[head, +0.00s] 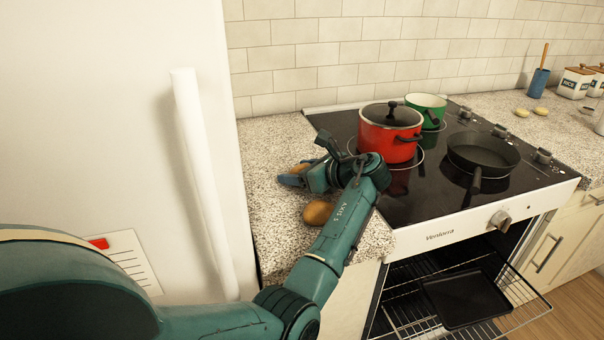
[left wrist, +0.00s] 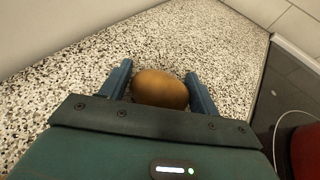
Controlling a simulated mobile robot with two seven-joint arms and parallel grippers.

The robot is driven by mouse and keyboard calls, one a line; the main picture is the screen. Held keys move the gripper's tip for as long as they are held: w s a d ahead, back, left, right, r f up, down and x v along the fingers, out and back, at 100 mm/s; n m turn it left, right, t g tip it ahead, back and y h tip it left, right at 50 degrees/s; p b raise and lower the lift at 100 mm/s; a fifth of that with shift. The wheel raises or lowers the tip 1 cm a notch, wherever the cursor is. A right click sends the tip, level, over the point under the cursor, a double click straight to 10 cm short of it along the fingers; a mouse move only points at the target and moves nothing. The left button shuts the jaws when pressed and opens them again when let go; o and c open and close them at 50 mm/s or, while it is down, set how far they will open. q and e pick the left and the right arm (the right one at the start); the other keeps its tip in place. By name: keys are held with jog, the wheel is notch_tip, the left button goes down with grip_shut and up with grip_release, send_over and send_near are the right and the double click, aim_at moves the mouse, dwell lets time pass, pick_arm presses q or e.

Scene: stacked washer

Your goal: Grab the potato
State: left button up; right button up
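A brown potato (left wrist: 160,88) lies on the speckled counter between the two blue fingers of my left gripper (left wrist: 158,84) in the left wrist view. The fingers are apart, with a small gap visible on each side of the potato. In the head view my left gripper (head: 291,178) is low over the counter left of the stove, and this potato (head: 299,169) is mostly hidden behind it. A second potato (head: 318,212) lies on the counter nearer to me, beside my left arm. My right gripper is not in view.
A red lidded pot (head: 388,140), a green pot (head: 428,104) and a black pan (head: 484,152) stand on the stove right of my left arm. The oven is open with its rack (head: 400,300) out. A white fridge (head: 110,90) bounds the counter on the left.

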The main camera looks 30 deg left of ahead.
pick_arm(q)
jog(key=c, duration=0.6)
jog(key=shift+r, duration=0.1)
